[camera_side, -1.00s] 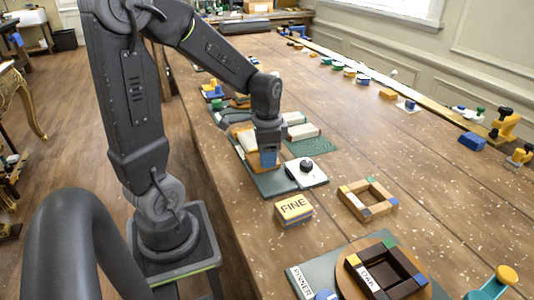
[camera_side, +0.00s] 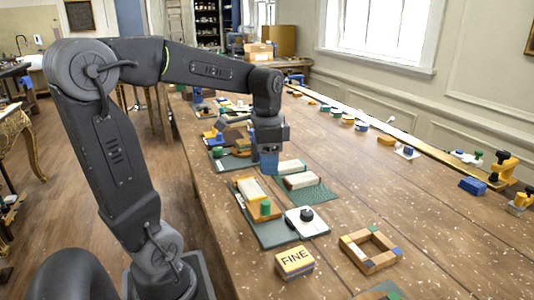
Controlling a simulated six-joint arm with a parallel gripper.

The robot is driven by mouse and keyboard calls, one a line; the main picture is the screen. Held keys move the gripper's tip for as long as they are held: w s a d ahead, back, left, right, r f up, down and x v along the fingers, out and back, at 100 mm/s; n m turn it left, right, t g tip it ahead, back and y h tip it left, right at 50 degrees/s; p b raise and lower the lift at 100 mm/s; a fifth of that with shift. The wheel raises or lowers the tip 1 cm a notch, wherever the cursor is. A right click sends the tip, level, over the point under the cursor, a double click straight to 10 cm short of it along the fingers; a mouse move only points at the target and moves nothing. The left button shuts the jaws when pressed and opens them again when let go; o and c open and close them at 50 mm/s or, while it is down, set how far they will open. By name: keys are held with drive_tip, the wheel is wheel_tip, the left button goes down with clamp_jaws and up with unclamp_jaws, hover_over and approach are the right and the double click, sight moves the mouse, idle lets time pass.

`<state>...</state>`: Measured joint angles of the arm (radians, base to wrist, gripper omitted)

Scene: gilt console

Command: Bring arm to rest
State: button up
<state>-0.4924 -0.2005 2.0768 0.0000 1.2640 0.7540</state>
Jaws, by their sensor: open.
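My gripper (camera_side: 269,168) points down at the end of my arm, above the wooden workbench (camera_side: 385,205). Its blue fingertips hang just left of a white-topped block on a green mat (camera_side: 313,194). Nothing shows held between the fingers. The gap between them is hard to see from this side. My arm is raised, with its upper part reaching across to the right and the wrist hanging down.
Below the gripper, a dark green board (camera_side: 273,234) carries a wooden piece with a green knob. Near it lie a white plate with a black knob (camera_side: 307,221), a block marked FINE (camera_side: 294,262) and a square wooden frame (camera_side: 370,249).

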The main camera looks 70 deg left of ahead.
drive_tip(key=shift+r, duration=0.8)
drive_tip(key=s+d+f+n+t, duration=0.1)
drive_tip(key=s+d+t, duration=0.1)
drive_tip(key=d, duration=0.5)
drive_tip(key=s+d+f+n+t, duration=0.1)
drive_tip(key=s+d+n+t, duration=0.1)
drive_tip(key=d, duration=0.4)
drive_tip(key=shift+s+d+t, duration=0.35)
drive_tip(key=shift+s+t, duration=0.45)
drive_tip(key=shift+s, duration=0.45)
drive_tip(key=shift+o, duration=0.4)
idle(1.3)
